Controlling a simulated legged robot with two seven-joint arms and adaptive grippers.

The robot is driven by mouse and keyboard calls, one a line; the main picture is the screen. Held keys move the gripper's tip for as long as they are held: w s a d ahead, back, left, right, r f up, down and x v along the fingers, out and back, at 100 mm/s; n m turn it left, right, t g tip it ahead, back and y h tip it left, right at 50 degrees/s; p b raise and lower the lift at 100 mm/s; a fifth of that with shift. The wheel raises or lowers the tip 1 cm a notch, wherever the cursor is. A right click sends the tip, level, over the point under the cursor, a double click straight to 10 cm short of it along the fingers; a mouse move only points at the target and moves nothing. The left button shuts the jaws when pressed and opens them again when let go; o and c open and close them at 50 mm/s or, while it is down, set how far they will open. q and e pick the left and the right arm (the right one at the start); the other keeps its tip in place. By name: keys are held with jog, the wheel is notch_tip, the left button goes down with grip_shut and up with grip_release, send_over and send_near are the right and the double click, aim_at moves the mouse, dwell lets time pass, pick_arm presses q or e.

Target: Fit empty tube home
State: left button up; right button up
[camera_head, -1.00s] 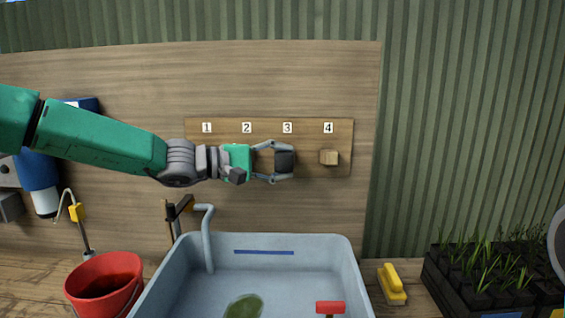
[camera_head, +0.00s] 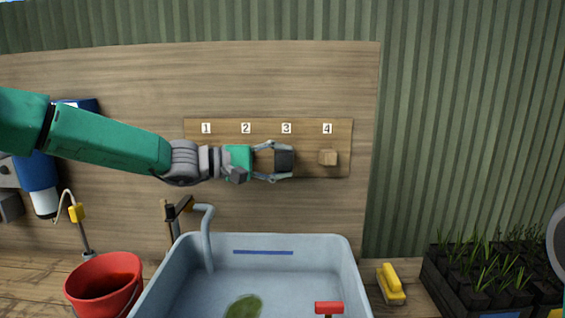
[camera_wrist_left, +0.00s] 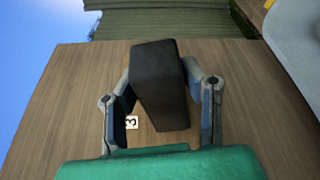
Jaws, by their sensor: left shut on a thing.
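A dark grey square tube (camera_head: 285,160) is held between the fingers of my left gripper (camera_head: 279,161). It sits in front of the small wooden board (camera_head: 344,140) on the wall, below label 3 (camera_head: 286,128). In the left wrist view the tube (camera_wrist_left: 158,85) stands between both fingers, slightly tilted, with label 3 (camera_wrist_left: 131,122) beside it. I cannot tell whether the tube touches the board or has a peg inside. A bare wooden peg (camera_head: 328,158) sticks out below label 4. My left arm hides the places below labels 1 and 2. My right gripper is out of view.
Below stands a pale blue basin (camera_head: 355,265) with a grey tap (camera_head: 207,235). A red bucket (camera_head: 103,282) is at left, a yellow brush (camera_head: 390,283) and a plant tray (camera_head: 437,277) at right. The wall right of the board is clear.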

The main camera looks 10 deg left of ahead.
pick_arm(q)
jog(key=shift+d+b, duration=0.1)
jog(key=shift+b, duration=0.3)
dwell(0.8)
jog(key=shift+w+a+f+p, duration=0.15)
jog(key=shift+w, duration=0.6)
jog(key=shift+w+a+f+p, duration=0.15)
jog(key=shift+w, duration=0.6)
dwell(0.4)
jog(key=shift+w, duration=0.1)
jog(key=shift+r+b, duration=0.1)
jog(key=shift+b, duration=0.45)
dwell(1.3)
jog(key=shift+d+f+b, duration=0.2)
jog(key=shift+f+b, duration=0.05)
jog(key=shift+b, duration=0.1)
dwell(1.3)
jog(key=o, duration=1.1)
